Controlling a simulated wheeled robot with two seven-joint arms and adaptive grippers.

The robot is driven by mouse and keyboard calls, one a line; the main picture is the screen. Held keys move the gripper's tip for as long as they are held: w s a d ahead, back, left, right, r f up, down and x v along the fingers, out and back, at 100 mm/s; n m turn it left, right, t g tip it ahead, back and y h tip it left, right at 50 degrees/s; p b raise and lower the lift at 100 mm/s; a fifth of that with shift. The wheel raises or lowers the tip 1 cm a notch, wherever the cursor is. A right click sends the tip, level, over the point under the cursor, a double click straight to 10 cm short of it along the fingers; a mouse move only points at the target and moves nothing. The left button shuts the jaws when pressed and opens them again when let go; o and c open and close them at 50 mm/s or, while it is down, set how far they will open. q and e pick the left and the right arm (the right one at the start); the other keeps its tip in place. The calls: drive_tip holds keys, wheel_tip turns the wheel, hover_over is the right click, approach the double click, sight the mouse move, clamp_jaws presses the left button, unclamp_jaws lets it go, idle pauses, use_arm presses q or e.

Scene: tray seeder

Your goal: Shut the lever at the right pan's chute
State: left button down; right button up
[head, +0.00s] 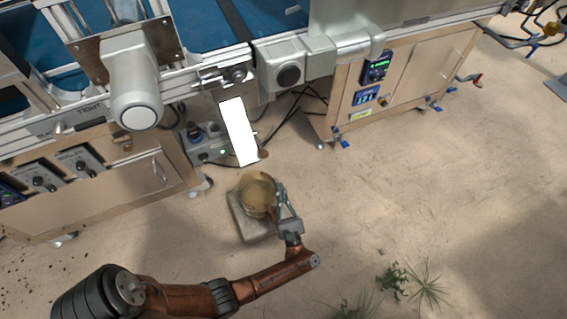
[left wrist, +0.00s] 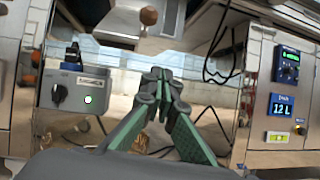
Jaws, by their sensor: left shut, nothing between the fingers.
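A small brown round knob on a short stem, which looks like the lever (head: 263,154), shows at the lower end of a bright white slanted panel (head: 238,132), which may be the chute. In the left wrist view the knob (left wrist: 148,15) is at the top, beyond and above my fingertips, with a clear gap. Whether the lever is open or shut I cannot tell. My left gripper (head: 284,203) is shut and empty, beside a brown bucket (head: 257,188). Its fingertips (left wrist: 160,77) meet in the left wrist view. My right gripper is out of view.
The bucket stands on a grey slab (head: 243,222) on the floor. A grey control box (left wrist: 75,92) with a dial and green light is left of my fingers. A metal cabinet (head: 345,105) with displays stands at the right. Cables hang between; open floor lies right.

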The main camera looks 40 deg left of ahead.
use_arm(q)
drive_tip(key=n+g, duration=0.1)
drive_tip(key=n+g+y, duration=0.1)
drive_tip(key=n, duration=0.1)
drive_tip(key=n+g, duration=0.1)
drive_tip(key=shift+s+f+b, duration=0.3)
drive_tip(key=shift+s+b, duration=0.05)
drive_tip(key=shift+b, duration=0.05)
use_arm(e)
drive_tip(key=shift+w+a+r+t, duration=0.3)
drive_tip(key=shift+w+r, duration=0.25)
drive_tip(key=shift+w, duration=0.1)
use_arm(q)
approach(260, 145)
drive_tip(key=shift+w+a, duration=0.85)
drive_tip(key=shift+a, duration=0.8)
drive_tip(key=shift+f, duration=0.2)
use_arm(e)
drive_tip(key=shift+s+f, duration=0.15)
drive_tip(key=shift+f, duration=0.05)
use_arm(q)
drive_tip(key=shift+r, duration=0.1)
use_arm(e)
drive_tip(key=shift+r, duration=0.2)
